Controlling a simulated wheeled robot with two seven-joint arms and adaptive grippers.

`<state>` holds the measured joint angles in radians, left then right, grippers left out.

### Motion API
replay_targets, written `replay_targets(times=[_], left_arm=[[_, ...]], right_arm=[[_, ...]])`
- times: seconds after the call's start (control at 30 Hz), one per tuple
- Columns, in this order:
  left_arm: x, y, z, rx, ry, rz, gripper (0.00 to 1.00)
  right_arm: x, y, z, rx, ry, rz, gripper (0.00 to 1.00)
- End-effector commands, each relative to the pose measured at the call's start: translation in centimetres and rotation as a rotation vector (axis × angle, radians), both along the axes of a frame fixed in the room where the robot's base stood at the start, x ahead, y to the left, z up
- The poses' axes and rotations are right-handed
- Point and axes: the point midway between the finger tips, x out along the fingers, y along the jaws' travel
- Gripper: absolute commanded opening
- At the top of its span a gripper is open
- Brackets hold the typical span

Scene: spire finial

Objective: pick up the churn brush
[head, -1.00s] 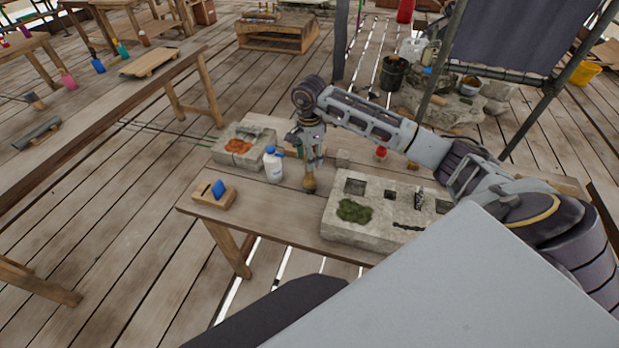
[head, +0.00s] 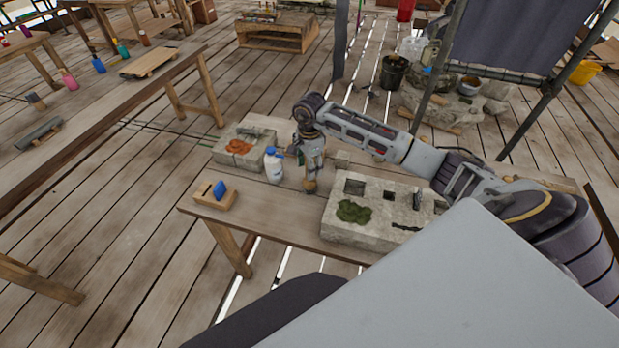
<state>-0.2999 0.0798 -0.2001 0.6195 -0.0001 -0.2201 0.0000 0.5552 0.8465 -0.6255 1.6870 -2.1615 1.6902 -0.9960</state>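The churn brush appears to be the small upright brown object (head: 310,186) on the near wooden table, just left of the stone block. Only its lower part shows; my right gripper hides the rest. My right gripper (head: 312,168) points down directly over it, with the fingers at or around its upper part. At this size I cannot tell whether the fingers touch it or are closed. My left gripper is not in view.
A white bottle with a blue cap (head: 273,165) stands close left of the gripper. A stone block with square holes and moss (head: 340,232) is at the right. A wooden holder with a blue piece (head: 206,198) and a stone tray with orange matter (head: 225,155) are at the left.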

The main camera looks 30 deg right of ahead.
Motion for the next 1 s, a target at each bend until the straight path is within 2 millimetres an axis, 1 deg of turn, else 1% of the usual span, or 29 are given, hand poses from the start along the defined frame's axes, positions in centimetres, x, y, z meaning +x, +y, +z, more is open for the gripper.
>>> replay_targets(times=[0.1, 0.23, 0.7, 0.73, 0.77, 1.0], left_arm=[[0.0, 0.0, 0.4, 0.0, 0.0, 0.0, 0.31], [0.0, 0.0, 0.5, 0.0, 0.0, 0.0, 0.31], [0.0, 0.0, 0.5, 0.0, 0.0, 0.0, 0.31], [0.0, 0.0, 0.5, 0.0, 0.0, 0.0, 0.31], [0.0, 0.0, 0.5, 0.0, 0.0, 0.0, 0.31], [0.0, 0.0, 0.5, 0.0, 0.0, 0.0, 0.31]], right_arm=[[0.0, 0.1, -1.2, 0.001, 0.003, 0.0, 0.52], [0.0, 0.0, -1.9, 0.0, 0.001, 0.001, 0.52], [0.0, 0.0, -2.1, 0.0, 0.0, 0.001, 0.52], [0.0, 0.0, -2.1, -0.001, 0.0, 0.001, 0.5], [0.0, 0.0, -2.1, -0.001, 0.0, 0.001, 0.46], [0.0, 0.0, -2.1, -0.001, 0.0, 0.001, 0.15]])
